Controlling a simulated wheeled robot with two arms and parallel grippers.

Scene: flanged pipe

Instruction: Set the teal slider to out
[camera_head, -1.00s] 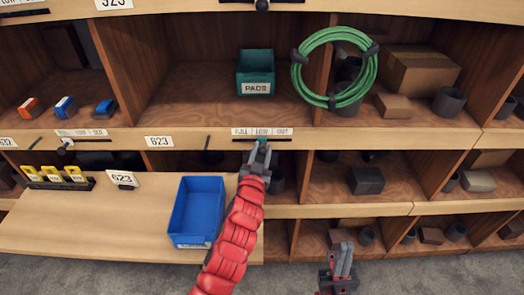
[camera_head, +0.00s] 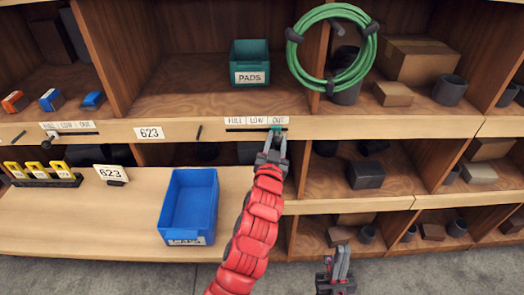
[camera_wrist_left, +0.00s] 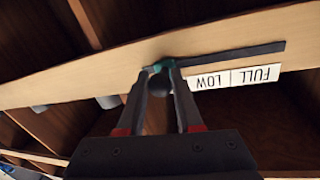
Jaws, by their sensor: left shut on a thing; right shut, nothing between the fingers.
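The teal slider (camera_head: 276,128) sits at the right end of its dark slot (camera_head: 245,129), under the OUT part of the FULL, LOW, OUT label (camera_head: 256,120). My left gripper (camera_head: 274,142) is shut on the slider, and its red arm comes up from below. In the left wrist view the fingers (camera_wrist_left: 160,75) close around the teal slider (camera_wrist_left: 158,67), with the slot running off to the right and the OUT word hidden behind a finger. My right gripper (camera_head: 342,262) is shut and empty, low in front of the shelves.
A teal PADS bin (camera_head: 250,64) and a green hose coil (camera_head: 332,50) are above the slot. A blue bin (camera_head: 188,202) stands on the pull-out board (camera_head: 110,225) to the left. Boxes and cylinders fill the right compartments. Grey floor is free below.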

